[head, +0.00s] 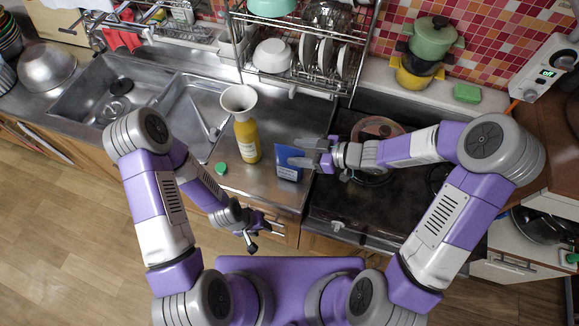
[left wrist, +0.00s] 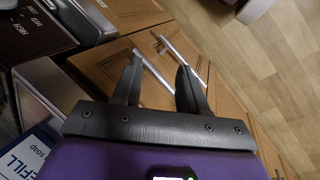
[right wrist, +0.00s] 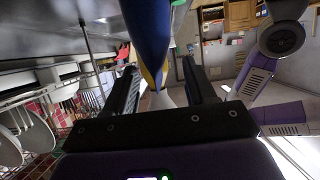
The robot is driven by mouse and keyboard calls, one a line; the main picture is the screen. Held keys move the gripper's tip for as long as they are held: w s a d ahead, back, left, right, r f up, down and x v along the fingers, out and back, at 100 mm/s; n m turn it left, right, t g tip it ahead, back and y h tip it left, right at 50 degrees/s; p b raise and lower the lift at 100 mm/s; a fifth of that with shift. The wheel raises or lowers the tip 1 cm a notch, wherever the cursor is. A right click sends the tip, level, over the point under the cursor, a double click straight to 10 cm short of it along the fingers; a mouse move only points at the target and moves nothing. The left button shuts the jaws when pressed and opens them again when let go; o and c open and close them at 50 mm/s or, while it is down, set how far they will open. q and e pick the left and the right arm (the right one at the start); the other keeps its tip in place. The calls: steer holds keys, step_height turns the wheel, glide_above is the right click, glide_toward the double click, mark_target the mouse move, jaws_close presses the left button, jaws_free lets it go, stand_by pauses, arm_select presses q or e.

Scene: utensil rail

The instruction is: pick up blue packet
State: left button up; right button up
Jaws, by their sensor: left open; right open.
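The blue packet (head: 288,168) stands upright on the steel counter, left of the stove. My right gripper (head: 298,153) is open at the packet's upper right side. In the right wrist view the blue packet (right wrist: 149,28) shows beyond and between the open fingers (right wrist: 158,68); I cannot tell whether they touch it. My left gripper (head: 250,240) is open and empty, low in front of the counter's drawers. In the left wrist view its fingers (left wrist: 160,65) are apart over cabinet fronts, and the packet (left wrist: 28,152), with "REFILL" lettering, shows at the lower left.
A yellow bottle (head: 247,142) stands just left of the packet, with a white funnel-shaped piece (head: 239,99) above it. A green item (head: 221,168) lies farther left. The sink (head: 120,90) is left, the dark stove (head: 345,205) right, and a dish rack (head: 300,85) behind.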

mark_target(288, 150)
steer(key=x, duration=0.3)
steer(key=shift+w+a+f+b, duration=0.1)
steer(key=shift+w+a+b, duration=0.1)
steer(key=shift+a+b, duration=0.15)
jaws_close()
